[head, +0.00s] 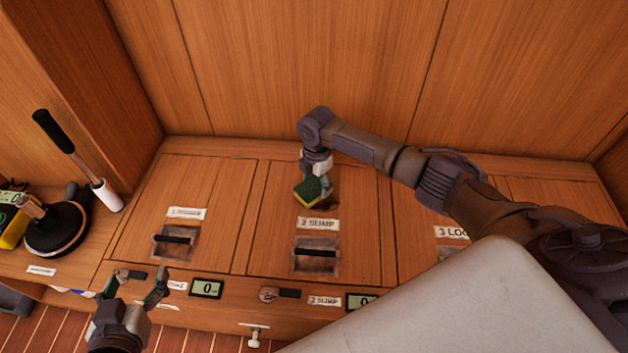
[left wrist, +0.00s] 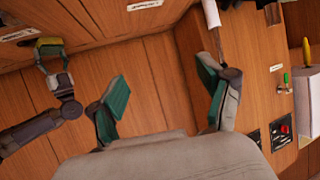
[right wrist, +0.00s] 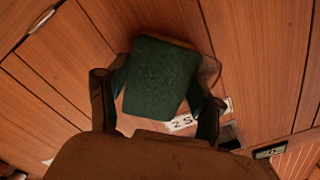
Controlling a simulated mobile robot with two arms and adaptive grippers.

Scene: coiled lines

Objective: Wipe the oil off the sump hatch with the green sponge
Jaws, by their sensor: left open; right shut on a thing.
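The sump hatch (head: 344,190) is the middle wooden panel of the bench, with a "2 SUMP" label and a recessed pull. My right gripper (head: 320,177) is shut on the green sponge (head: 308,192), which has a yellow layer, over the upper middle of the hatch. The sponge fills the middle of the right wrist view (right wrist: 158,78). I cannot tell whether it touches the wood. A dark patch, perhaps oil, shows just beside the sponge, partly hidden by it and the gripper. My left gripper (head: 140,277) is open and empty in front of the left hatch.
The left hatch (head: 205,180) and a third hatch at right flank the sump hatch. Small displays (head: 206,289) line the front face. A pale grey surface blocks the lower right.

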